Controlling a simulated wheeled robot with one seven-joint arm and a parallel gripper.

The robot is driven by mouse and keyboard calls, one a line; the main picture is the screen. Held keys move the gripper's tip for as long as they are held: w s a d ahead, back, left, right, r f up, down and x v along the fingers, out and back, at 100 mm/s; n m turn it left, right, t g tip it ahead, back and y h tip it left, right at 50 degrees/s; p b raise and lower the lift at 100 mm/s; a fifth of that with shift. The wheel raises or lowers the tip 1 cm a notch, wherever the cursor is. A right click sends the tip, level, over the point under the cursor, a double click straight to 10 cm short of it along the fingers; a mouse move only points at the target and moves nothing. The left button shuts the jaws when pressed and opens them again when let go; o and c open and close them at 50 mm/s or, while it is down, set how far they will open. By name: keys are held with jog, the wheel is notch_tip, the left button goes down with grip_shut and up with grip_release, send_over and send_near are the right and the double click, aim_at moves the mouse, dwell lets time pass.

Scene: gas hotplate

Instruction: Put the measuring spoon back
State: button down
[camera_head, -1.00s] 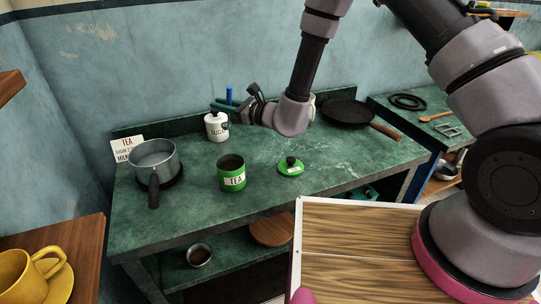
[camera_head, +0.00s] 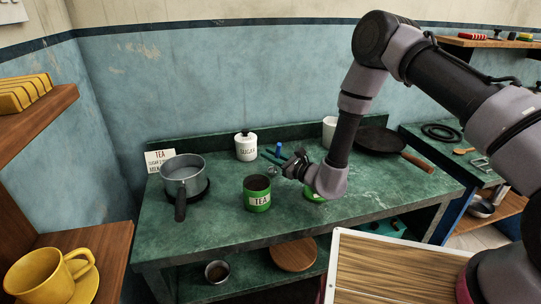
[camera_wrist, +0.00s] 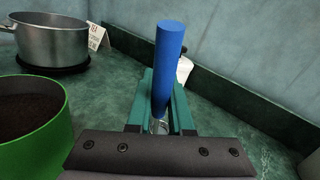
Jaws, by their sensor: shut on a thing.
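The measuring spoon (camera_wrist: 168,65) shows a thick blue handle standing upright between the teal fingers of my gripper (camera_wrist: 160,98) in the wrist view. A small shiny part shows below the handle. In the head view the blue handle (camera_head: 278,149) rises above my gripper (camera_head: 270,158), which is shut on it. The gripper is just above and to the right of the open green TEA tin (camera_head: 257,196). That tin holds dark tea, seen at the left of the wrist view (camera_wrist: 35,115). Its green lid (camera_head: 311,196) is partly hidden behind my arm.
A grey pot (camera_head: 183,172) stands on a burner at the left, by a recipe card (camera_head: 159,159). The white SUGAR jar (camera_head: 246,147) is lidded. A white cup (camera_head: 329,131) and black pan (camera_head: 376,142) stand behind my arm. The front counter edge (camera_head: 200,258) is clear.

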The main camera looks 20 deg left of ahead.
jog(key=shift+f, duration=0.15)
jog(key=c, duration=0.8)
grip_release()
